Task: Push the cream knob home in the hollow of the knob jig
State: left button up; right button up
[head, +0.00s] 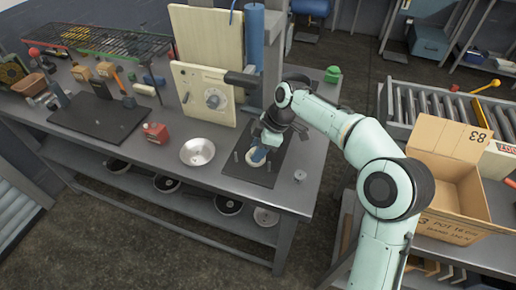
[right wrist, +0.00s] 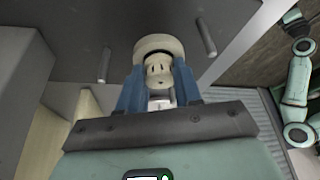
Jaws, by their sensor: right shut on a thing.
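My right gripper (head: 259,156) points down over a dark plate (head: 262,179) on the bench. Its blue fingers (right wrist: 158,92) are shut on the cream knob (right wrist: 159,70), which has small dark marks on its face. A round cream piece (head: 257,165), which looks like the knob jig, lies under the fingers; its rim also shows beyond the knob in the right wrist view (right wrist: 158,41). The knob is at or very close to this piece. The fingers hide the contact, so I cannot tell how deep the knob sits. My left gripper is out of view.
Metal pins (right wrist: 208,38) stand on both sides of the round piece. A cream panel with a dial (head: 210,98) stands behind. An open cardboard box (head: 452,200) is at right.

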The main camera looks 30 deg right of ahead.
jog(key=shift+f, duration=0.1)
jog(key=o, duration=1.2)
jog(key=shift+c, duration=0.2)
jog(key=shift+f, duration=0.1)
jog(key=shift+s, duration=0.1)
jog(key=p+v, duration=0.2)
jog(key=v, duration=1.1)
jog(key=shift+r+p, duration=0.3)
jog(key=shift+r, duration=0.1)
jog(key=shift+d, duration=0.1)
